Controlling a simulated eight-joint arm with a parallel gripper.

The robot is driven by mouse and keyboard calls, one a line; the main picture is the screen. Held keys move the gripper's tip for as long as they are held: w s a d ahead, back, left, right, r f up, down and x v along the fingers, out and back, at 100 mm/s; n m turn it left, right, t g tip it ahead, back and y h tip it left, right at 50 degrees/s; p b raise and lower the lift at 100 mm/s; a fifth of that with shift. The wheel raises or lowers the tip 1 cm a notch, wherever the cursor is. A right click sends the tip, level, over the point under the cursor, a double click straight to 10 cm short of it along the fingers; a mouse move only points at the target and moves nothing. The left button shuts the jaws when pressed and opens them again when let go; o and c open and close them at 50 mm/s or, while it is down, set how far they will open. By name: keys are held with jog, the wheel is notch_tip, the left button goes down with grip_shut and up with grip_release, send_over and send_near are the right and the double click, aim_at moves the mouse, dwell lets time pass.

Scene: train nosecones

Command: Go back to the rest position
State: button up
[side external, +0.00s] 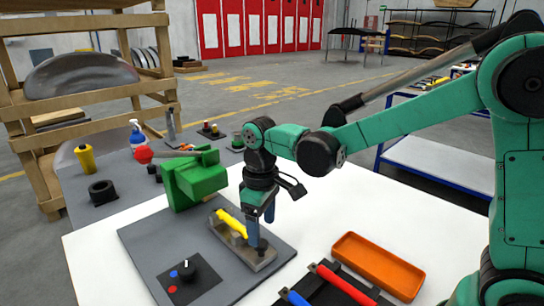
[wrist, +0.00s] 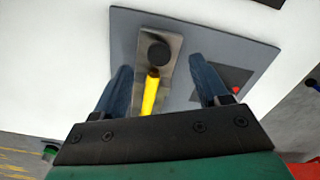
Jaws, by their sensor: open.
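My gripper (side external: 262,218) hangs from the green arm, low over a grey metal holder (side external: 262,258) on the grey board (side external: 150,238). In the wrist view my gripper (wrist: 160,88) has its two blue fingers spread wide apart. A yellow piece (side external: 230,222) lies along the holder; the yellow piece (wrist: 151,92) shows between the fingers with a gap on each side. A round black part (wrist: 154,53) sits on the holder beyond the yellow tip.
A green vise (side external: 192,180) stands at the board's back edge, close to my wrist. An orange tray (side external: 378,264) and a black rack with a red-handled tool (side external: 342,283) and a blue one (side external: 296,298) are to the right. A black knob (side external: 187,270) is in front.

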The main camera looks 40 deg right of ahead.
jog(key=shift+r, duration=0.75)
jog(key=shift+s+d+r, duration=0.15)
jog(key=shift+s+r, duration=0.05)
jog(key=s+d+r+m+t, duration=0.3)
jog(key=s+d+m+t, duration=0.1)
jog(key=s+t, duration=0.2)
jog(key=shift+s+d+m+t, duration=0.3)
jog(key=shift+s+d+t, duration=0.05)
jog(key=shift+t, duration=0.25)
